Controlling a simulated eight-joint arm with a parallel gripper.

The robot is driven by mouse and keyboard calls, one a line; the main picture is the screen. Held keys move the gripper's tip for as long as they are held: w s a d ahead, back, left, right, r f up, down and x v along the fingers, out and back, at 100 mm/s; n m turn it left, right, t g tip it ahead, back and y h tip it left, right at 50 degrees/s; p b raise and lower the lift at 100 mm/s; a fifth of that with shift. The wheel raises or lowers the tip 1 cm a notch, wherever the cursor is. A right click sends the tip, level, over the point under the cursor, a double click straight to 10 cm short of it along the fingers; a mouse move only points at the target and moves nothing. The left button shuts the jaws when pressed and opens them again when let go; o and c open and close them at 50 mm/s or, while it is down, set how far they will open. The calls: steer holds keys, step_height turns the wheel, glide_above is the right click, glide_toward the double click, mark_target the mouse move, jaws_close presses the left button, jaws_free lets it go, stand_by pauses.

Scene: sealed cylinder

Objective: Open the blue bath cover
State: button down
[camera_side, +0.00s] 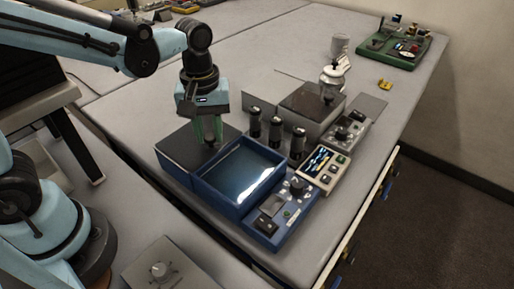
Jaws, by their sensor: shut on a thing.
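The blue bath (215,208) sits near the middle of the table, with its bluish, shiny inside showing. A flat dark cover (178,150) lies at the bath's back left, over or beside that end; I cannot tell exactly how it rests. My gripper (209,138) points down over the cover. Its greenish fingers are shut on a small dark piece, seemingly the cover's handle, which they partly hide.
A blue control panel (287,212) joins the bath's right side. Several dark cylinders (276,132) stand behind the bath. A beige device (324,167), a grey box (312,100) and a green tray (377,48) are farther right.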

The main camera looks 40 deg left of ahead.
steer(key=c, duration=0.8)
jaws_free()
steer(key=shift+a, duration=0.2)
steer(key=shift+c, duration=0.2)
steer(key=shift+r, duration=0.1)
step_height(320, 180, up, 12)
steer(key=m+t, duration=0.7)
steer(key=m, duration=0.2)
glide_above(183, 142)
steer(key=shift+f, duration=3.85)
